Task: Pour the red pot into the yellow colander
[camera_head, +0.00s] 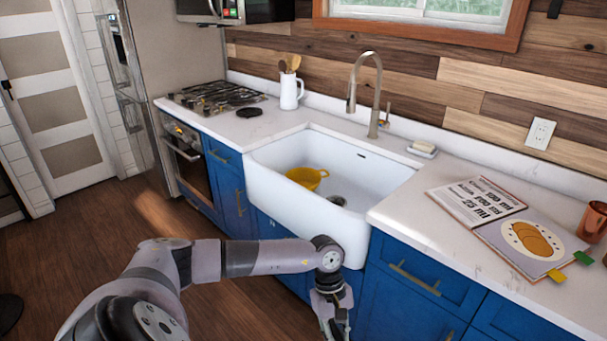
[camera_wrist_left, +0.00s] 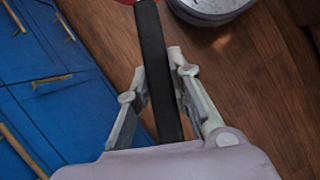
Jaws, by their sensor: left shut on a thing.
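The yellow colander (camera_head: 307,178) sits in the white sink (camera_head: 268,191), near its left side, beside the drain. In the left wrist view, a long black handle (camera_wrist_left: 152,35) runs between the fingers of my left gripper (camera_wrist_left: 156,68), which is shut on it. A sliver of the red pot (camera_wrist_left: 122,2) shows at the top edge, by the handle's far end. The rest of the pot is hidden or out of frame. In the head view, my left gripper (camera_head: 332,312) is low in front of the blue cabinets, below the sink's front rim, its fingertips cut off by the frame. My right gripper is not in view.
A faucet (camera_head: 376,100) rises behind the sink. An open cookbook (camera_head: 500,225) and a copper mug (camera_head: 592,222) are on the right counter. A white utensil jug (camera_head: 290,92) and the stove (camera_head: 217,96) are on the left. Wooden floor lies below.

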